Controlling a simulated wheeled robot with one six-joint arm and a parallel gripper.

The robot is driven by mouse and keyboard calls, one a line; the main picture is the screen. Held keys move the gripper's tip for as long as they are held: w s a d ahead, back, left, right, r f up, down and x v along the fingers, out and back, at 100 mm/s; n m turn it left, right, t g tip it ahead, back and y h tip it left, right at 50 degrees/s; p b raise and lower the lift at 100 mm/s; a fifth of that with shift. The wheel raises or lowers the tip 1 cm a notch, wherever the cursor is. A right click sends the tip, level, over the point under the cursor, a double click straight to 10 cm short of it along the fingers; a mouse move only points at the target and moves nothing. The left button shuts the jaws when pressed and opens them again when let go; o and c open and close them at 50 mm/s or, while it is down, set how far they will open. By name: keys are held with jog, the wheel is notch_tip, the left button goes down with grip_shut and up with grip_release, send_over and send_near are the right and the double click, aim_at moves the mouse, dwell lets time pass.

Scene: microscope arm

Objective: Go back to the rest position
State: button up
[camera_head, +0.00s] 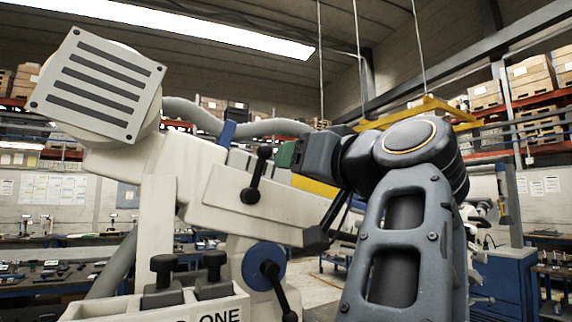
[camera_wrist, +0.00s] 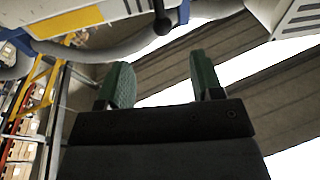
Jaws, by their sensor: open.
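The microscope arm (camera_head: 255,208) is a large cream-white body filling the left and middle of the head view. It has a slatted square plate (camera_head: 97,84) at its upper left, black lever knobs and a blue round joint (camera_head: 263,265). My gripper (camera_head: 287,154) shows in the head view as a green fingertip close in front of the cream body; whether it touches cannot be told. In the wrist view my gripper (camera_wrist: 164,82) has its two green fingers well apart, with nothing between them. The black knob (camera_wrist: 162,24) shows beyond the fingers there.
A grey hose (camera_head: 285,127) runs behind the cream body. Two black knobs stand on the cream base (camera_head: 190,306) at the lower left. A blue cabinet (camera_head: 505,280) stands at the right. Shelves with boxes (camera_head: 530,75) and workbenches line the back. Open air lies above my arm.

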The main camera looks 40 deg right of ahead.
dwell(0.6)
jog(key=w+d+f+m+g+h, duration=0.1)
jog(key=d+f+m+g+h, duration=0.2)
jog(key=d+f, duration=0.5)
jog(key=w+d+f+m+g+h, duration=0.1)
jog(key=d+f+m+g, duration=0.35)
jog(key=f, duration=0.65)
jog(key=w+a+f+g+y, duration=0.2)
jog(key=f, duration=0.7)
jog(key=w+a+f+g+y, duration=0.1)
jog(key=w+a+f+g, duration=0.15)
jog(key=f, duration=0.65)
jog(key=s+a+f+n+g+y, duration=0.1)
jog(key=a+f+n+g, duration=0.1)
jog(key=a+f+n, duration=0.3)
jog(key=s+a+f+n+g+y+p, duration=0.1)
jog(key=a+f+n, duration=0.5)
jog(key=a+f, duration=0.8)
jog(key=a+y, duration=0.1)
jog(key=a, duration=0.3)
jog(key=shift+f+g, duration=0.2)
jog(key=shift+g, duration=0.2)
